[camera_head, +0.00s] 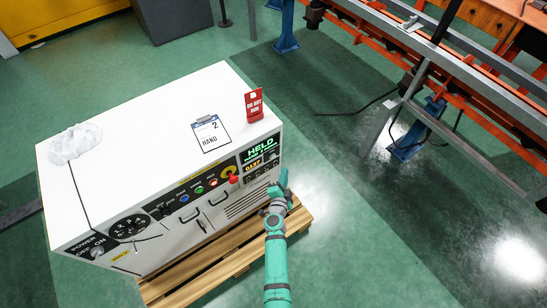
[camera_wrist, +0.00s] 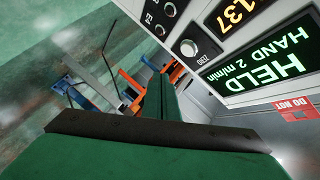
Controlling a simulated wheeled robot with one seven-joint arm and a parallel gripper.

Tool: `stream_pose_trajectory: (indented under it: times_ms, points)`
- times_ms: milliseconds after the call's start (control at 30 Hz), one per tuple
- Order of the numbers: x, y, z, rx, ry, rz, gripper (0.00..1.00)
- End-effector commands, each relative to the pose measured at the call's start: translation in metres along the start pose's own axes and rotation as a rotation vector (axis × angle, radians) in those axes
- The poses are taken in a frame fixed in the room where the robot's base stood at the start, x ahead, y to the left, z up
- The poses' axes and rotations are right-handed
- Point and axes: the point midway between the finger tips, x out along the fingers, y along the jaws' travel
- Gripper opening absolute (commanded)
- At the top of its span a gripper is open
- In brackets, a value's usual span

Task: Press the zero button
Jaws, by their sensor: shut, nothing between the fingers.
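The zero button (camera_wrist: 188,47) is a pale round button on the dark control panel. In the wrist view its label is upside down, and it sits beside the lit displays. In the head view the panel's right end (camera_head: 262,158) shows the green HELD display, but the zero button is too small to pick out. In the wrist view the green fingers (camera_wrist: 163,92) point up towards the panel, below the zero button. I see no contact with it.
Other round buttons (camera_wrist: 160,30) lie close to the zero button. The white cabinet (camera_head: 140,120) stands on a wooden pallet (camera_head: 190,265) and carries a clipboard (camera_head: 210,133) and a red sign (camera_head: 254,104). A conveyor frame (camera_head: 440,55) is at the right. Green floor between is mostly clear.

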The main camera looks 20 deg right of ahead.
Motion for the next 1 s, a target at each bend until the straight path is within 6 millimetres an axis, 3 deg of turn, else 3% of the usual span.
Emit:
stream_pose_trajectory:
  times_ms: [433, 1000]
  points:
    - [0.033, -0.024, 0.024, 0.001, 0.001, 0.0, 0.0]
    - [0.037, -0.027, 0.027, 0.0, 0.001, 0.0, 0.0]
